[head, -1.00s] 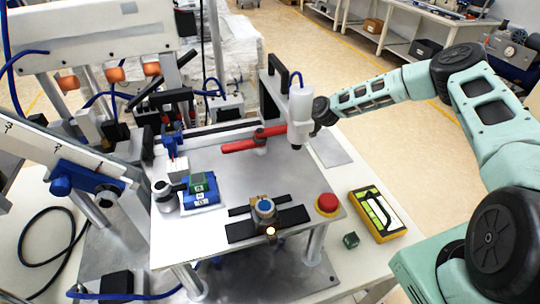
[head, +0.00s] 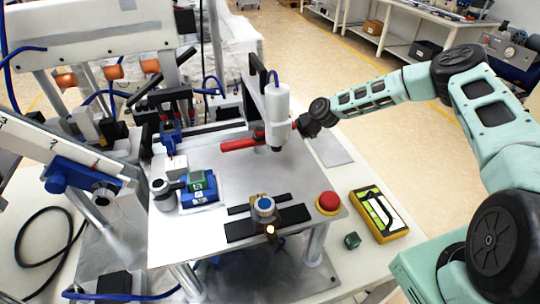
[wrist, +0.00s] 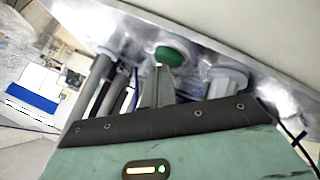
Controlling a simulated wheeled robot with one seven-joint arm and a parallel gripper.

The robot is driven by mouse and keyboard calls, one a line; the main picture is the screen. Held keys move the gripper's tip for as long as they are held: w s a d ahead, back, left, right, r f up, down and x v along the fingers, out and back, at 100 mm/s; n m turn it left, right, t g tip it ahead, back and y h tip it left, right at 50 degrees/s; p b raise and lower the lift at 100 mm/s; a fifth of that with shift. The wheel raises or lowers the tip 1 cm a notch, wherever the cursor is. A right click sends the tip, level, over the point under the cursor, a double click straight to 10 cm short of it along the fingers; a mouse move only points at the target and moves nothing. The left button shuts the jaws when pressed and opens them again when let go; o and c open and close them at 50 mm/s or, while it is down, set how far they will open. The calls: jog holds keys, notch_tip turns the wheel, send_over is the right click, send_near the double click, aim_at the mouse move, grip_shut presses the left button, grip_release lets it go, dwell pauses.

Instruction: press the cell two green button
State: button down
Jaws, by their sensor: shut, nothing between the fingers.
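A green button (wrist: 170,56) with a pale ring shows in the wrist view, on the underside or side of a pale housing. I cannot make it out in the head view. My gripper (wrist: 160,76) is shut and empty. Its narrow grey fingers point at the button and overlap its lower edge in the picture; I cannot tell whether they touch it. In the head view my arm reaches in from the right, its dark wrist (head: 309,122) beside a white cylinder (head: 277,115), and the fingertips are hidden behind that cylinder.
A grey worktable (head: 190,236) carries a red bar (head: 238,145), a blue fixture (head: 199,196) with a green cube, and a red mushroom button (head: 327,203).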

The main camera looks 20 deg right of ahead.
dwell(0.4)
jog(key=shift+r, duration=1)
jog(key=shift+r+p, duration=0.8)
jog(key=shift+r, duration=1.6)
notch_tip(320, 180, up, 9)
jog(key=p, duration=0.3)
